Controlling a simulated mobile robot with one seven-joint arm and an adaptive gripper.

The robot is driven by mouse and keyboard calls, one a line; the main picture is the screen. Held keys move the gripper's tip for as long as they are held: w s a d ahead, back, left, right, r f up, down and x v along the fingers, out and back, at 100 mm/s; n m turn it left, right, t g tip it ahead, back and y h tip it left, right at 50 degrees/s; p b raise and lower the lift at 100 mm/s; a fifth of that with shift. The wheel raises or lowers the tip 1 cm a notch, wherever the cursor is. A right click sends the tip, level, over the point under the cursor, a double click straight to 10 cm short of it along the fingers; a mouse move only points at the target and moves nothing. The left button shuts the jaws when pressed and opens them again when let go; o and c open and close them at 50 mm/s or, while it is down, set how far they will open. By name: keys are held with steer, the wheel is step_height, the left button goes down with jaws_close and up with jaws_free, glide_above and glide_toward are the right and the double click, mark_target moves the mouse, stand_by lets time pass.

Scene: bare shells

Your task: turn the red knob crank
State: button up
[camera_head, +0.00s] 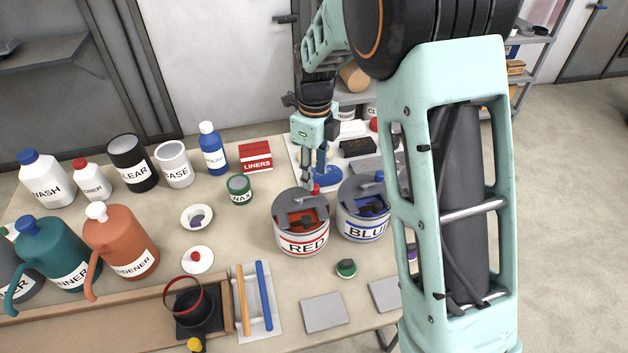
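The can labelled RED (302,245) stands on the table with a grey lid (290,205) that has openings showing red inside. A small red knob (316,189) sticks up at the back right of this lid. My gripper (313,178) points down right at the knob, its fingers beside or around it. I cannot tell whether the fingers touch the knob or how far they are closed. The gripper's body and fingers hide part of the area behind the knob.
A red LINERS box (256,157) and a WAX jar (239,189) stand to the left. Bare table lies left of the RED can. My arm link hides the table's right side.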

mark_target(315, 186)
steer(key=shift+f, duration=2.15)
steer(key=shift+c, duration=0.4)
jaws_close()
